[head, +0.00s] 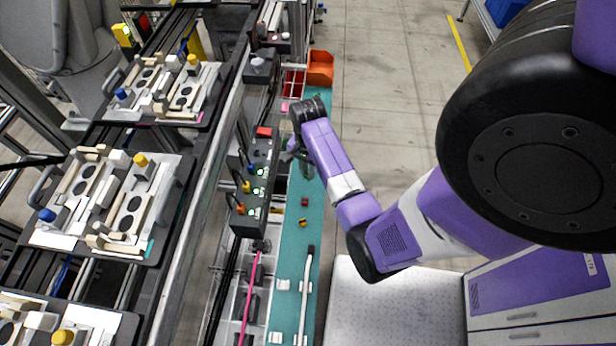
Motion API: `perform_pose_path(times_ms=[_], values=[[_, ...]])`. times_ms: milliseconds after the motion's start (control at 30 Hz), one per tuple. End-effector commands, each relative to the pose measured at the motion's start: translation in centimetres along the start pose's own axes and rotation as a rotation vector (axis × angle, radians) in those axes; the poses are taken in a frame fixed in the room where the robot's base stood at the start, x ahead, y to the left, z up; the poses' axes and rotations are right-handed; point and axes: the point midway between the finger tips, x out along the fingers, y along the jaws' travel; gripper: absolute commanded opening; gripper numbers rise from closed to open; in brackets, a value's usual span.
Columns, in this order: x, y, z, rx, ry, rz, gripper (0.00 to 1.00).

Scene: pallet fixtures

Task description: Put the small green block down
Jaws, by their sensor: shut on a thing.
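My gripper (291,155) is at the end of the purple arm, over the left edge of the teal strip (297,232), beside the dark box with lit buttons (256,180). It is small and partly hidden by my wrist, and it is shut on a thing. I take the held thing to be the small green block, but its shape and colour cannot be made out. Whether it touches the surface below cannot be told.
A small red block (304,202) and a yellow-brown block (303,222) lie on the teal strip. An orange bin (320,70) and a red bin (293,84) stand at its far end. Fixture pallets (150,262) fill the left. A pink rod (249,300) lies nearby.

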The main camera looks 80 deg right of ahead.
Motion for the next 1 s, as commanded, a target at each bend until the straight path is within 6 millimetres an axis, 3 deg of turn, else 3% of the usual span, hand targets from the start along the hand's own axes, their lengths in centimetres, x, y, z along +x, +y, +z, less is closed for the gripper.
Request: perform_pose_path(times_ms=[300, 733, 767, 833, 1000], values=[[3.6, 0.0, 0.0, 0.0, -0.001, 0.0, 0.0], [4.3, 0.0, 0.0, 0.0, 0.0, 0.0, 0.0], [4.2, 0.0, 0.0, 0.0, 0.0, 0.0, 0.22], [4.2, 0.0, 0.0, 0.0, 0.0, 0.0, 0.36], [4.2, 0.0, 0.0, 0.0, 0.0, 0.0, 0.38]])
